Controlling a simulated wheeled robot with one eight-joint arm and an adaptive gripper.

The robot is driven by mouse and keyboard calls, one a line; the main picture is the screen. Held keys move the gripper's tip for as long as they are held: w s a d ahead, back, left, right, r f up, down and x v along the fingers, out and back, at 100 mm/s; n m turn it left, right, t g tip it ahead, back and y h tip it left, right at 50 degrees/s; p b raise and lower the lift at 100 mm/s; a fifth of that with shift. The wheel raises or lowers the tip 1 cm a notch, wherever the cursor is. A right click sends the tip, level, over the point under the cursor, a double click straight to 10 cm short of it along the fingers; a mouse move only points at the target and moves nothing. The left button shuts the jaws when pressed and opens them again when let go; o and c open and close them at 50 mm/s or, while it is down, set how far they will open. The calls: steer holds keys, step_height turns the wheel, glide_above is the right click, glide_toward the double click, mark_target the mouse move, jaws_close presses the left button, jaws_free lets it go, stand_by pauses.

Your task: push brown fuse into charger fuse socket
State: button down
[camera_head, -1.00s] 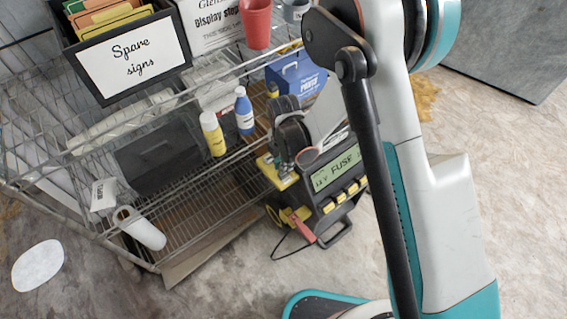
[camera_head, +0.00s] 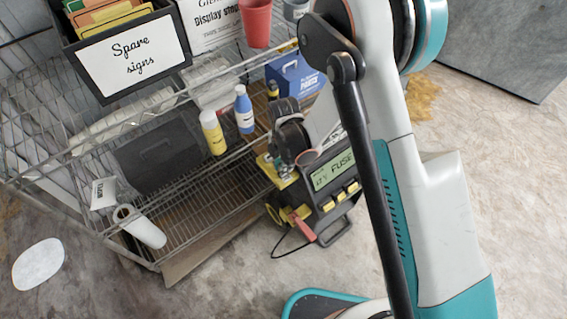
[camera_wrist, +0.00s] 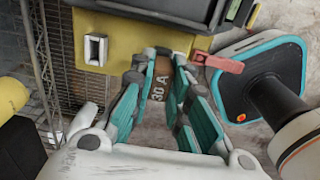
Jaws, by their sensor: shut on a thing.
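My gripper (camera_wrist: 158,97) is shut on the brown fuse (camera_wrist: 163,72), marked "30 A", which sits between its teal fingers in the wrist view. The fuse's far end is near the charger's yellow panel (camera_wrist: 148,38); I cannot tell if they touch. A grey rectangular slot (camera_wrist: 95,49), perhaps the fuse socket, is on the panel left of the fuse. In the head view, the charger (camera_head: 333,172) stands on the floor beside the rack, its display reading "FUSE". My gripper (camera_head: 282,168) is over its yellow ledge, and the fuse cannot be made out there.
The wire rack (camera_head: 195,165) stands close on the left. It holds a yellow bottle (camera_head: 213,133), a blue bottle (camera_head: 244,112) and a blue box (camera_head: 293,80). A red clamp (camera_wrist: 218,62) with a cable is right of the fingers. The floor in front is mostly open.

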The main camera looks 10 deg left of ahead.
steer(key=shift+f, duration=0.45)
steer(key=c, duration=1.5)
jaws_free()
steer(key=shift+o, duration=0.2)
step_height(320, 180, up, 12)
